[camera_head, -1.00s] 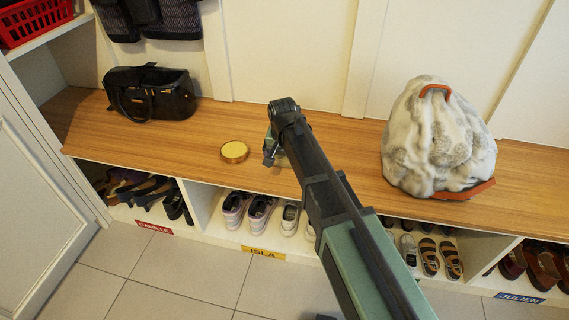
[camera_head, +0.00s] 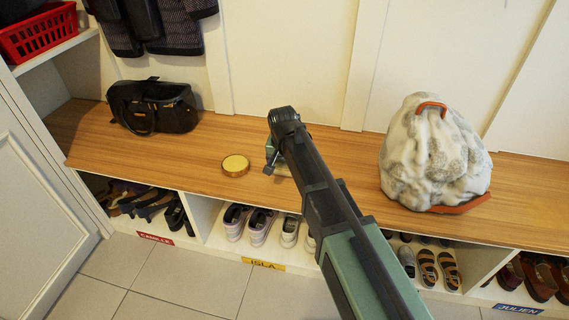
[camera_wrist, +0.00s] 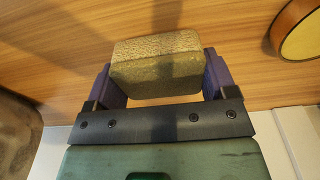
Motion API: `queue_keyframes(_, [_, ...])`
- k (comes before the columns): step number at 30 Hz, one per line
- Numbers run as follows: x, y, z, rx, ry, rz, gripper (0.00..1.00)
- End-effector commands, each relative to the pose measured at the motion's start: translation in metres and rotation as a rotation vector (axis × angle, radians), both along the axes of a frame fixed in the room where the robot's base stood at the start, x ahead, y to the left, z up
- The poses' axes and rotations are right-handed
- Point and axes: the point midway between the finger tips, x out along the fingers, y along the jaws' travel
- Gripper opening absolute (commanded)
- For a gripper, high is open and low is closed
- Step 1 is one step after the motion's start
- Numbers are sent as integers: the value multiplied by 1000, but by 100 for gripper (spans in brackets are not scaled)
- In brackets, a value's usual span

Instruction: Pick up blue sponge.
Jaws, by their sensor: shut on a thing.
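A block-shaped sponge (camera_wrist: 157,62) sits between the fingers of my gripper (camera_wrist: 160,80) in the wrist view. It looks tan to olive there, not blue. My gripper is shut on it, with a purple-grey finger against each side. In the head view my gripper (camera_head: 275,162) is over the wooden bench, right of a round tin. A pale bit of the sponge (camera_head: 284,171) shows beside my arm; the arm hides most of it. I cannot tell whether the sponge still touches the bench.
The wooden bench (camera_head: 340,165) holds a round tin (camera_head: 235,165) close left, a black handbag (camera_head: 152,106) farther left and a white-grey sack (camera_head: 435,155) at right. Shoe cubbies lie below the front edge. A red basket (camera_head: 38,35) is at upper left.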

Motion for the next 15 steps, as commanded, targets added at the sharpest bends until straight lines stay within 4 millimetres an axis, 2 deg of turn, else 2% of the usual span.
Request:
queue_keyframes(1, [0,0,21,0,0,0,53])
queue_keyframes(5, [0,0,63,0,0,0,53])
queue_keyframes(9, [0,0,118,0,0,0,53])
queue_keyframes(12, [0,0,148,0,0,0,53])
queue_keyframes(15, [0,0,169,0,0,0,53])
